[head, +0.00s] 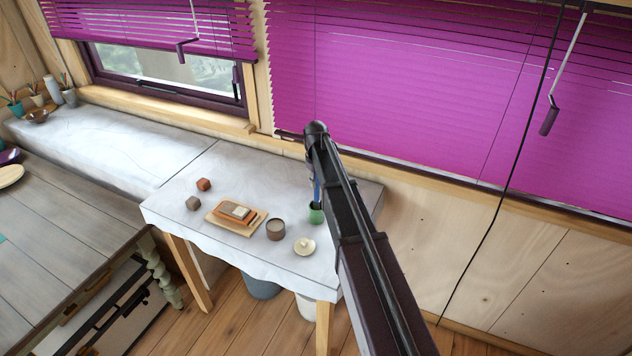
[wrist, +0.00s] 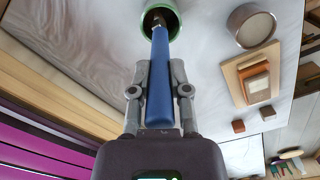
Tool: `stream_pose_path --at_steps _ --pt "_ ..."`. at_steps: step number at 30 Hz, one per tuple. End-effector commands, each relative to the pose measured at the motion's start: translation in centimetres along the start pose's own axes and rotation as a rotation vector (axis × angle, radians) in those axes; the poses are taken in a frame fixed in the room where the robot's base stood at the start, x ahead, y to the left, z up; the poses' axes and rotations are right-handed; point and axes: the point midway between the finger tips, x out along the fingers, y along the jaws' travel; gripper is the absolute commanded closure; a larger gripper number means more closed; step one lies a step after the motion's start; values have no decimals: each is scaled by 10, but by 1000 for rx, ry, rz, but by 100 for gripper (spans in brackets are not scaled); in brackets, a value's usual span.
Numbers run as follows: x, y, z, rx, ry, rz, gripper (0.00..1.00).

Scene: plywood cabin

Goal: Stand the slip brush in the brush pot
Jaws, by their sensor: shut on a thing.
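The slip brush has a long blue handle (wrist: 160,85) and a dark lower end. My gripper (wrist: 160,72) is shut on the handle, one finger on each side. The brush pot is a small green pot; its rim (wrist: 174,30) shows in the wrist view around the brush's dark end, which is at or inside the mouth. How deep it reaches cannot be told. In the head view the blue brush (head: 316,188) stands nearly upright over the green pot (head: 316,214) on the white table. My arm hides most of the gripper there.
Purple blinds (head: 400,90) hang behind the table.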

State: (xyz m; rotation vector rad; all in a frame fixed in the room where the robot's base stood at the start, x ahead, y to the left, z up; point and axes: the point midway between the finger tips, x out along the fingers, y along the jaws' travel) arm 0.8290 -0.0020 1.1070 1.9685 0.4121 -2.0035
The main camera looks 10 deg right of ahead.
Motion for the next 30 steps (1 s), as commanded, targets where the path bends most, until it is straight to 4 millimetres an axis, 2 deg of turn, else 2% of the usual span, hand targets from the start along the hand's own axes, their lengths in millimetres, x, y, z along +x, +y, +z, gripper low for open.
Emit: stream_pose_path --at_steps 17,18,21,30 --pt "6 0 0 -1 0 0 100" --pt "6 -1 0 -1 0 0 65" --pt "6 -1 0 -1 0 0 37" --pt "6 -1 0 -1 0 0 37"
